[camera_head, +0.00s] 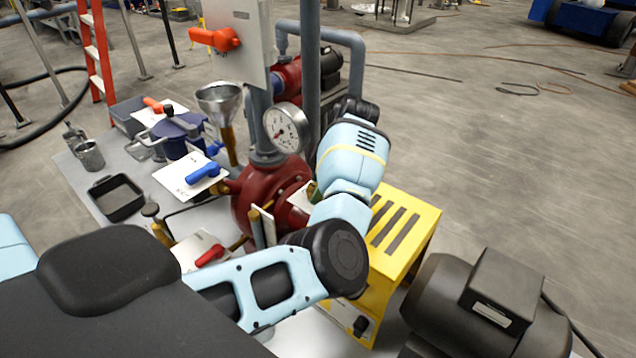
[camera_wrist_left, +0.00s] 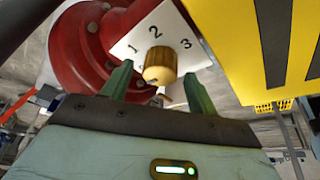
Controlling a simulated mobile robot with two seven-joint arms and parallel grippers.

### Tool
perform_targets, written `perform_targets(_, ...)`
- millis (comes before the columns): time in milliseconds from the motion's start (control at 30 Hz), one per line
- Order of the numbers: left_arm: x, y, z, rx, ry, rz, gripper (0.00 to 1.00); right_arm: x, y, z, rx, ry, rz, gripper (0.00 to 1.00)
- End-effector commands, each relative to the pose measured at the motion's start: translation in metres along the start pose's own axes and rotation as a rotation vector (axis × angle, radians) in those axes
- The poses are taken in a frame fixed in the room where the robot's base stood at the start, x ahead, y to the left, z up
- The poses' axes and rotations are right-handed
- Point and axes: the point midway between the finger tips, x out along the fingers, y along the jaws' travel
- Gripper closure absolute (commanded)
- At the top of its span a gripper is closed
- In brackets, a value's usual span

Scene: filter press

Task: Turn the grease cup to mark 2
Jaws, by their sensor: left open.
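The grease cup (camera_wrist_left: 160,66) is a ribbed brass knob in front of a white plate (camera_wrist_left: 185,40) marked 1, 2 and 3. In the left wrist view the 2 is just above the cup, the 1 to its left and the 3 to its right. I cannot make out a pointer on the cup. My left gripper (camera_wrist_left: 158,76) is open, with one green finger on each side of the cup and gaps showing beside it. My right gripper is not in view.
A yellow slotted guard (camera_head: 404,232) stands close to the right of my left gripper, with a dark motor (camera_head: 478,305) beyond. A pressure gauge (camera_head: 285,128), blue lever (camera_head: 203,172) and red lever (camera_head: 210,255) are nearby. A funnel (camera_head: 219,100) and a black tray (camera_head: 116,197) are left.

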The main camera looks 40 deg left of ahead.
Motion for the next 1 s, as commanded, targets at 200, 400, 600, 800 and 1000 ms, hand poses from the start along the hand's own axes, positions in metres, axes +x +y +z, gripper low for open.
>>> perform_targets(200, 0.0024, 0.0001, -0.0001, -0.001, 0.000, 0.000, 0.41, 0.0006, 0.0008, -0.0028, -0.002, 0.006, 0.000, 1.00)
perform_targets(400, 0.0021, 0.0001, -0.0002, -0.001, 0.000, 0.000, 0.57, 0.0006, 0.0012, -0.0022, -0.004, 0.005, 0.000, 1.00)
perform_targets(600, 0.0019, 0.0002, -0.0002, 0.000, 0.000, 0.000, 0.83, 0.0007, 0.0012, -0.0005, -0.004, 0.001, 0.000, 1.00)
perform_targets(800, 0.0017, 0.0001, -0.0002, 0.001, 0.000, 0.001, 0.85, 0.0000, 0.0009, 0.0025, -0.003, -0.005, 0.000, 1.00)
perform_targets(1000, 0.0016, 0.0001, -0.0003, 0.005, 0.000, 0.003, 0.85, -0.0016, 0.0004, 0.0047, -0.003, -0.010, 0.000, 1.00)
